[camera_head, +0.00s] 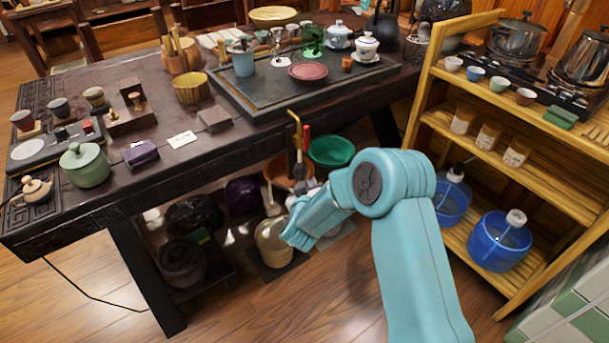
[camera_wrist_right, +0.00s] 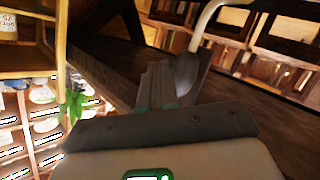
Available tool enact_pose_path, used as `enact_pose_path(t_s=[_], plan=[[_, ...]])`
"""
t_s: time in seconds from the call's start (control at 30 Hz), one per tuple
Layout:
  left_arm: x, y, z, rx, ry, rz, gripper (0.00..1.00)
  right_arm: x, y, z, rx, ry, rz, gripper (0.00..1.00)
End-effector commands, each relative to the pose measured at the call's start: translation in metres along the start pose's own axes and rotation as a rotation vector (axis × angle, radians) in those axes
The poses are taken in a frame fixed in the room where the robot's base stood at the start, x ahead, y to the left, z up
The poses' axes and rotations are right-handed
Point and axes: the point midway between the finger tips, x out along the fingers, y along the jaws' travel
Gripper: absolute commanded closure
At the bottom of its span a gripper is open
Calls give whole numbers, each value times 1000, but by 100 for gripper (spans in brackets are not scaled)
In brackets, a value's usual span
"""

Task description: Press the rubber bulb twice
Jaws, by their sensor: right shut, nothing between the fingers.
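Just right of the fingertips in that view is a grey rounded piece (camera_wrist_right: 187,72) at the end of a pale curved tube (camera_wrist_right: 205,18). It may be the rubber bulb, but I cannot tell for sure, nor whether the fingers touch it. In the head view a red upright piece (camera_head: 305,140) stands by a bent copper-coloured pipe (camera_head: 298,130) above my gripper. My left gripper is not in view.
A wooden shelf (camera_head: 560,155) with blue water jugs (camera_head: 497,243) stands at the right. The table carries several tea wares.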

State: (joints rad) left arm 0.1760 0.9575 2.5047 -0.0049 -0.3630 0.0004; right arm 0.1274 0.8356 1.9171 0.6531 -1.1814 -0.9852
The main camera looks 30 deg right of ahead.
Motion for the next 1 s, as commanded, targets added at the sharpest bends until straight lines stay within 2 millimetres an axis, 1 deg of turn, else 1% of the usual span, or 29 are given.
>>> enact_pose_path(t_s=[0.33,1.0], plan=[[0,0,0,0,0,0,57,6,-4,-4,1,1,0,100],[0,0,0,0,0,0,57,8,-6,-6,0,0,0,100]])
